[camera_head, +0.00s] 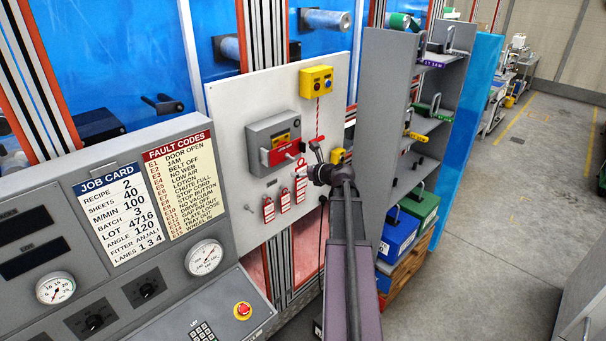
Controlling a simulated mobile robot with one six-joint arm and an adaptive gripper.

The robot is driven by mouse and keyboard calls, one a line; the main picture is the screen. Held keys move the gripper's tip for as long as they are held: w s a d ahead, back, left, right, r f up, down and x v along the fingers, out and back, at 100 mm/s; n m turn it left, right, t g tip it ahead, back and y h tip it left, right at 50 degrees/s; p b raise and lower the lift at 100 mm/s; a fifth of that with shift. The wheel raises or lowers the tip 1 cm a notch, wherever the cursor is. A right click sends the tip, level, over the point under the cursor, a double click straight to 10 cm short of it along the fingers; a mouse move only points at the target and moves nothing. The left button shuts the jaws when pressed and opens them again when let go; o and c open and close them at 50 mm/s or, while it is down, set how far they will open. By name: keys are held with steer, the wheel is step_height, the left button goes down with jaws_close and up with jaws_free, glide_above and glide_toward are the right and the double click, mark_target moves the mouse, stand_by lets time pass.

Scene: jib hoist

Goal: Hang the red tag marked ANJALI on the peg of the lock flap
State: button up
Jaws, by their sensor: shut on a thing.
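A grey lock box (262,143) with a red handle (284,152) is mounted on a pale panel; its flap and peg are too small to make out surely. Below it, red tags hang in a slanting row: a left one (268,210), a middle one (285,201) and a right one (301,188). Their names cannot be read. My gripper (315,150) is just right of the lock box, above the right tag. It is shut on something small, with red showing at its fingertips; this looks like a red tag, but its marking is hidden.
A yellow button box (317,80) with a red cord is above my gripper. A grey shelf rack (385,110) with padlocks stands close on the right, with a blue bin (398,233) and green bin (420,208) low down. A control desk (165,290) fills the lower left.

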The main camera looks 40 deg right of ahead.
steer(key=shift+r+b+x, duration=0.15)
steer(key=shift+r+x, duration=0.05)
steer(key=shift+x, duration=0.95)
steer(key=shift+r+b+x, duration=0.15)
steer(key=shift+r+x, duration=0.05)
steer(key=shift+x, duration=0.95)
steer(key=shift+w, duration=0.3)
steer(key=o, duration=0.8)
steer(key=shift+c, duration=0.2)
